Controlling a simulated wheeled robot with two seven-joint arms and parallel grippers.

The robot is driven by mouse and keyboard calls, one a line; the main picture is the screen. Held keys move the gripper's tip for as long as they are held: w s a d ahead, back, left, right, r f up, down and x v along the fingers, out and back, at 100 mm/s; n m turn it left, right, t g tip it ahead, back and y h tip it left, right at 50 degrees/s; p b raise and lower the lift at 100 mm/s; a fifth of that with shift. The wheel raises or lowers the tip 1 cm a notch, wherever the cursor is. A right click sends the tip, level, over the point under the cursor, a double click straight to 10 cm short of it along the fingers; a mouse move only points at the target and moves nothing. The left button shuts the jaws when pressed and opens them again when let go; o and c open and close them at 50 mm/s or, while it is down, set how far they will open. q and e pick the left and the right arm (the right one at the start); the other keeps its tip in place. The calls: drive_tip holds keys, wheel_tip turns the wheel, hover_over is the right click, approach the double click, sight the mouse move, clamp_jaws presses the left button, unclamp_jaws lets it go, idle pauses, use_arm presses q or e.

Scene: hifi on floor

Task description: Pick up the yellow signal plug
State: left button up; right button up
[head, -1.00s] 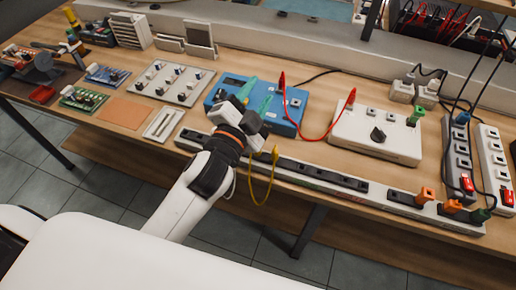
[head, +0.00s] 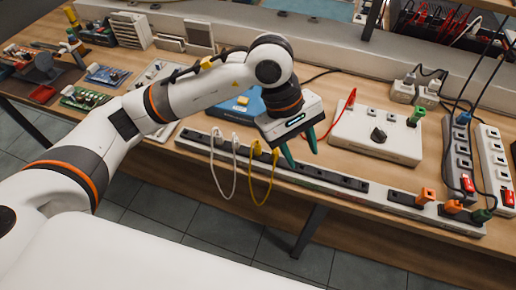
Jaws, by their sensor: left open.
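Two yellow plugs joined by a drooping yellow cable sit in the long socket strip (head: 330,180) along the bench's front edge. The left yellow plug (head: 256,148) and the right yellow plug (head: 276,154) stand close together; which is the signal plug I cannot tell. My left gripper (head: 301,158) points down with green fingers apart and nothing between them. It is just right of the yellow plugs, above the strip. My right gripper is not in view.
White plugs (head: 217,136) with a hanging white cable sit left of the yellow ones. A blue box (head: 226,92) is partly hidden behind my left arm. A white box (head: 376,134) with a red lead stands to the right.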

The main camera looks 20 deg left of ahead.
use_arm(q)
drive_tip(key=w+a+r+t+y, duration=0.1)
drive_tip(key=w+a+t+y, duration=0.1)
drive_tip(key=w+a+y, duration=0.5)
drive_tip(key=h+p, duration=0.1)
drive_tip(key=h, duration=0.1)
hover_over(258, 146)
drive_tip(key=f, duration=0.6)
drive_tip(key=shift+d, duration=0.25)
drive_tip(key=f, duration=0.1)
drive_tip(key=f+p, duration=0.1)
drive_tip(key=f, duration=0.1)
drive_tip(key=f+p, duration=0.1)
drive_tip(key=shift+a+f, duration=0.25)
drive_tip(key=shift+f, duration=0.5)
clamp_jaws()
